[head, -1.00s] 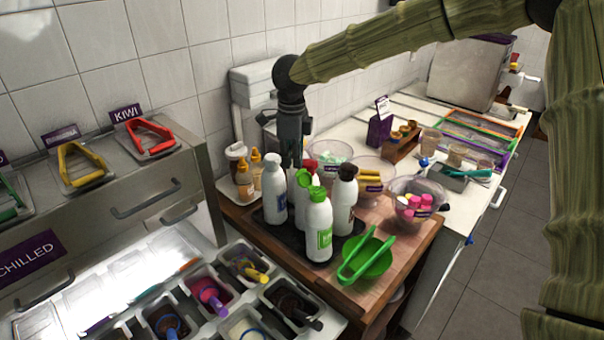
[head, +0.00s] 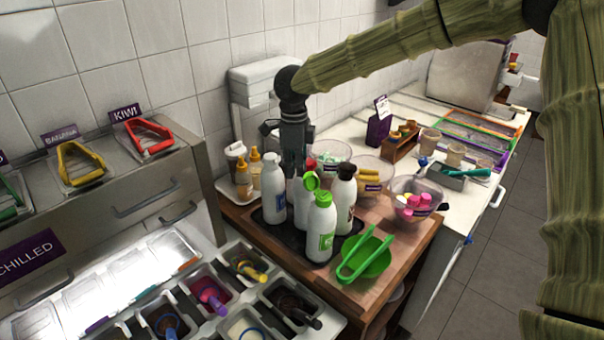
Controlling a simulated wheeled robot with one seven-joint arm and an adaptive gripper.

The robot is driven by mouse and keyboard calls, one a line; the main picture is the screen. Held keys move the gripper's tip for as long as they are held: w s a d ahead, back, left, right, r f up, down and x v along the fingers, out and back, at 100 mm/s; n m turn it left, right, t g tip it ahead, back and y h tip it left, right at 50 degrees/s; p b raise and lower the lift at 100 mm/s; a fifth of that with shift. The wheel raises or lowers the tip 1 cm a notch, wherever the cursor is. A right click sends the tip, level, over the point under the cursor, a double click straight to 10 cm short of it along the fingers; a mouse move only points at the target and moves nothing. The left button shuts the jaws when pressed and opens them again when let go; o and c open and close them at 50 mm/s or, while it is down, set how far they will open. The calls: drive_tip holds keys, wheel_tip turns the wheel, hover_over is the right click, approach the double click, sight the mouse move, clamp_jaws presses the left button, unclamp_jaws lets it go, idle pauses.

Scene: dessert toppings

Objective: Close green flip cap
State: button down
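My gripper (head: 293,168) points down behind this bottle, among the bottles and apart from the green cap in the picture. Its fingertips are partly hidden, and whether they are open or shut is unclear. A white bottle (head: 273,195) stands at left, and a dark-capped bottle (head: 345,200) at right. Another white bottle is mostly hidden behind the green lid.
A green bowl with green tongs (head: 366,258) lies right of the bottles on the wooden board (head: 330,296). Clear bowls of toppings (head: 415,197) stand behind and right. Sauce bottles (head: 243,180) stand at left against the wall. Topping tubs (head: 210,294) fill the front left.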

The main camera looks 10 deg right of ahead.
wheel_tip(320, 180, up, 8)
drive_tip(key=w+p, duration=0.1)
drive_tip(key=p, duration=0.6)
drive_tip(key=shift+d+p, duration=0.15)
drive_tip(key=shift+p, duration=0.15)
drive_tip(key=shift+w+r, duration=0.1)
